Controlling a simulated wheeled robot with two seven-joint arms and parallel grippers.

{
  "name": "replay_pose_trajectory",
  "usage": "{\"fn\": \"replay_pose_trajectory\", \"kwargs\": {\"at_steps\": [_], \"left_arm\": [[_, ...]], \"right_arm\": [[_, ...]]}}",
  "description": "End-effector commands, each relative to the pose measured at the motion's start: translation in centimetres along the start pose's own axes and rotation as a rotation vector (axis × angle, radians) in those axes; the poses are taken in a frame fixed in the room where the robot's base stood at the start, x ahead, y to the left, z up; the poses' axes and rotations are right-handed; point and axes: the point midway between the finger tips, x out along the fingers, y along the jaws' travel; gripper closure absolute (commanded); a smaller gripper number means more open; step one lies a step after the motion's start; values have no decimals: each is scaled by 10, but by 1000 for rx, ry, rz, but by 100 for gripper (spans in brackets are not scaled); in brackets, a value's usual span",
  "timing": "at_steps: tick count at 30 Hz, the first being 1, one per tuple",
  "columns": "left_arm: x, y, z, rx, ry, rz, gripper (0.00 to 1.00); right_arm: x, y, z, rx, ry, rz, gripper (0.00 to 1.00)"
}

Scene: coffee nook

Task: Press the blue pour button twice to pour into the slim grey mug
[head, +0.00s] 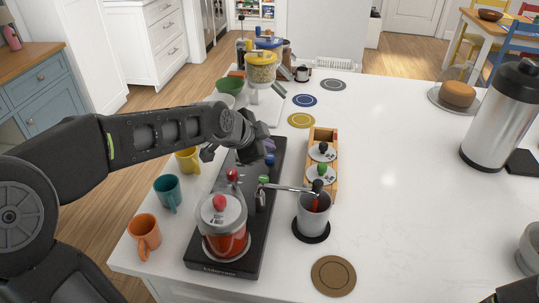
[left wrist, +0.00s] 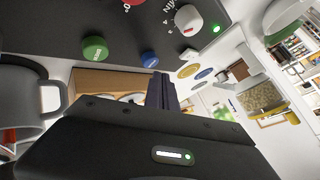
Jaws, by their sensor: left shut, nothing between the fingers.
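The black dispenser (head: 224,250) carries a glass jar of red liquid (head: 227,240). Its blue button (head: 270,159) sits beyond the green button (head: 263,180); the left wrist view also shows the blue button (left wrist: 148,57) and the green button (left wrist: 95,48). My left gripper (head: 266,146) is shut and empty, its dark fingertips (left wrist: 161,76) close to the blue button; I cannot tell whether they touch. The slim grey mug (head: 313,218) stands upright on a dark round mat under the metal spout (head: 290,188). Red shows below the spout tip at the mug's mouth.
A wooden tray (head: 334,140) with lidded containers stands behind the mug. Teal (head: 168,192), orange (head: 144,236) and yellow mugs line the left edge. A brown coaster (head: 333,275) lies in front. A steel flask (head: 499,115) stands right; the counter between is clear.

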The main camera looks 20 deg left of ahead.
Motion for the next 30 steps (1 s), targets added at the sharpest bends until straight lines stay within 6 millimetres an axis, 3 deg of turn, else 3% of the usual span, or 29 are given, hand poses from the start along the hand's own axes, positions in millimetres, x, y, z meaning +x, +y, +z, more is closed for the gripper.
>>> {"fn": "replay_pose_trajectory", "kwargs": {"at_steps": [5,19,30], "left_arm": [[-2,-2,-2,0,0,-1,100],[-33,-24,-24,1,1,-2,100],[-35,-25,-25,0,0,0,100]], "right_arm": [[-2,-1,0,0,0,0,100],[-26,-10,0,0,0,0,100],[-26,-10,0,0,0,0,100]]}}
